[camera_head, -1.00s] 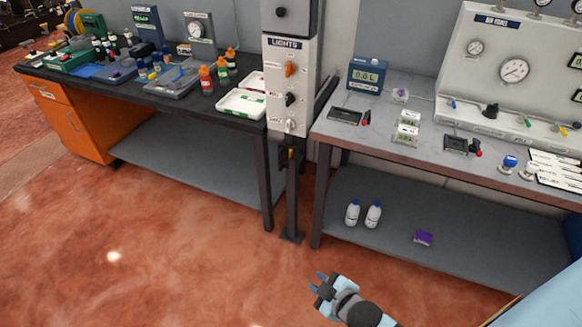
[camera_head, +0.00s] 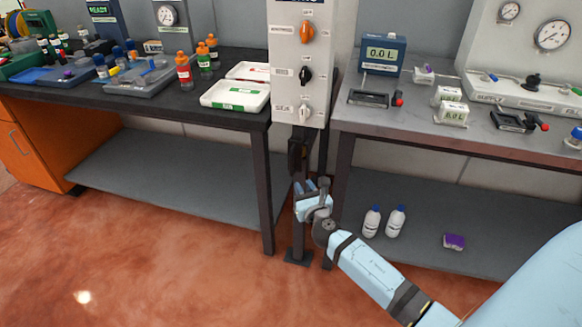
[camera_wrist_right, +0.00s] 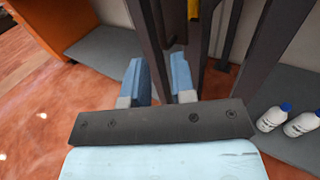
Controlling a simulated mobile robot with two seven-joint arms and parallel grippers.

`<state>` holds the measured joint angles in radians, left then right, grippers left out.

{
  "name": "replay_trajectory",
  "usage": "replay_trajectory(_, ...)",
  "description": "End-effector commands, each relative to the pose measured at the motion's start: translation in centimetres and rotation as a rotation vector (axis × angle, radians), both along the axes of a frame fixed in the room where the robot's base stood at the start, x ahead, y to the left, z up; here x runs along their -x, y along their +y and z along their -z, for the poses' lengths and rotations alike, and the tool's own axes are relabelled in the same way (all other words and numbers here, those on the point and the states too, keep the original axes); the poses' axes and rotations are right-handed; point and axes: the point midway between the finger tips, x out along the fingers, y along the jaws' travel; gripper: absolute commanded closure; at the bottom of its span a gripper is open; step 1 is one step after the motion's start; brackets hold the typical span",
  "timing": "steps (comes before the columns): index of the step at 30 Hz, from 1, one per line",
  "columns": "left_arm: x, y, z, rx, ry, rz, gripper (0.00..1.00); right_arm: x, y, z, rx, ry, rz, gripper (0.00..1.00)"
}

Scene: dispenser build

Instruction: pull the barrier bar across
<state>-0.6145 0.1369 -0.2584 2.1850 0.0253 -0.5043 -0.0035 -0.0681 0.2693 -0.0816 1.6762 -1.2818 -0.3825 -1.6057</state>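I cannot tell for sure which part is the barrier bar. A dark upright post (camera_head: 298,235) stands between the two benches, under the grey lights panel (camera_head: 297,70), and a dark fitting (camera_head: 298,155) hangs just below that panel. In the right wrist view, dark upright bars (camera_wrist_right: 262,50) and a small yellow piece (camera_wrist_right: 193,10) show beyond my fingers. My right gripper (camera_head: 312,185) is in front of the post, below the fitting. Its two blue fingers (camera_wrist_right: 158,80) are apart, with nothing seen held between them. My left gripper is out of view.
The left bench (camera_head: 130,97) holds bottles and trays, with a white tray (camera_head: 235,96) near the post. The right bench (camera_head: 400,118) carries gauges and small devices. White bottles (camera_head: 383,221) and a purple box (camera_head: 454,242) stand on its lower shelf. The red floor in front is clear.

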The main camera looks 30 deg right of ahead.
Motion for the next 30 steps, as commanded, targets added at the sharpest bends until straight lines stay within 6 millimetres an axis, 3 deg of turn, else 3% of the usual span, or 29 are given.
replay_trajectory(9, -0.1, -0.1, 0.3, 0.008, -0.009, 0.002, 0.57, -6.7, -1.9, 0.0, -0.005, -0.002, 0.0, 0.76)
replay_trajectory(15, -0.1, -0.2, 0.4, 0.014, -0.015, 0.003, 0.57, -9.7, -2.7, 0.1, -0.005, -0.001, 0.0, 0.76)
replay_trajectory(21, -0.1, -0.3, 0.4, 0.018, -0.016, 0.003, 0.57, -10.9, -3.1, 0.0, -0.005, 0.0, -0.001, 0.76)
replay_trajectory(29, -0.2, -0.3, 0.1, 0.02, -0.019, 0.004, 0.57, -11.0, -3.1, 0.0, -0.005, 0.0, -0.001, 0.76)
replay_trajectory(30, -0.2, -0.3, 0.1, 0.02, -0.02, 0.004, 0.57, -11.0, -3.1, 0.0, -0.005, 0.0, -0.001, 0.81)
